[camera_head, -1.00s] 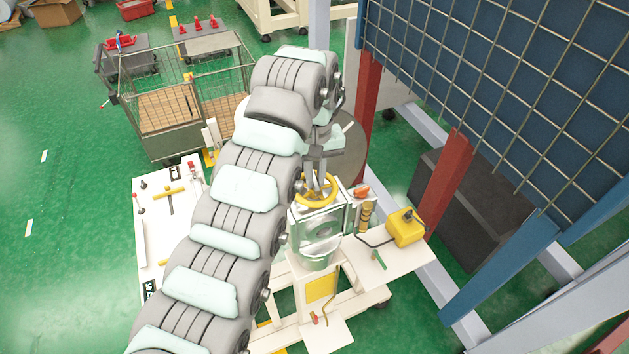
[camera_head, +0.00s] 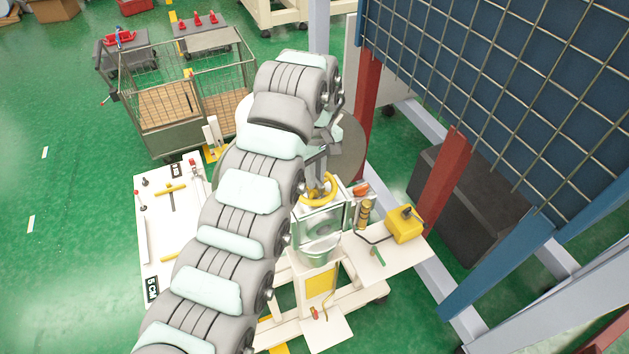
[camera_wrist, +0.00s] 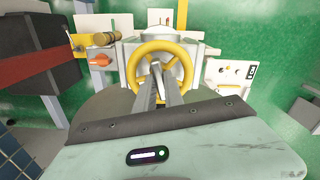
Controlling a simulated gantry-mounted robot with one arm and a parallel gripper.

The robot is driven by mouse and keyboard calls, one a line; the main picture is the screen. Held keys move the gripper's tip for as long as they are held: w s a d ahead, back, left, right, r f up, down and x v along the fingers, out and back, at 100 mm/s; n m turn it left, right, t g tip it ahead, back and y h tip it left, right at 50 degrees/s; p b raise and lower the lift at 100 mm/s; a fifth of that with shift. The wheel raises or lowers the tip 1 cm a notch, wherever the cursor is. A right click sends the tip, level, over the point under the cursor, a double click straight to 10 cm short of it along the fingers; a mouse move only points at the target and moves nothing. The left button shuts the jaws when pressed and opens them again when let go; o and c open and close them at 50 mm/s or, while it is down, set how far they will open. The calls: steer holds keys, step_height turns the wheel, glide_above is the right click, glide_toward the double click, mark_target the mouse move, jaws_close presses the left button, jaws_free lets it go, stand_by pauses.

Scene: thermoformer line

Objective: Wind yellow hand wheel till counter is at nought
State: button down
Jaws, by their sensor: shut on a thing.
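The yellow hand wheel (camera_head: 319,203) is on top of a pale machine housing (camera_head: 320,222), partly hidden by my arm and gripper. In the wrist view, the wheel (camera_wrist: 158,46) faces me as a ring. My gripper (camera_wrist: 156,66) reaches into the ring with both grey fingers close together, shut on a part of the wheel. The exact grip point is hard to make out. In the head view my gripper (camera_head: 314,184) is over the wheel, largely covered by the wrist. I cannot make out a counter reading in either view.
A yellow box (camera_head: 405,226) with a cable stands on a side shelf right of the housing. An orange-red knob (camera_head: 361,190) is close beside the wheel. A white board (camera_head: 158,225) lies left of my arm. A red post (camera_head: 447,180) and blue mesh guard (camera_head: 500,90) stand right.

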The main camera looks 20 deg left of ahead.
steer(key=n+p, duration=0.2)
steer(key=n, duration=0.1)
steer(key=shift+r+n, duration=0.15)
steer(key=shift+n, duration=0.15)
steer(key=shift+n+p, duration=0.45)
steer(key=shift+n, duration=0.15)
steer(key=shift+n+p, duration=0.6)
steer(key=shift+p, duration=0.05)
steer(key=shift+n+p, duration=0.75)
steer(key=shift+n, duration=0.85)
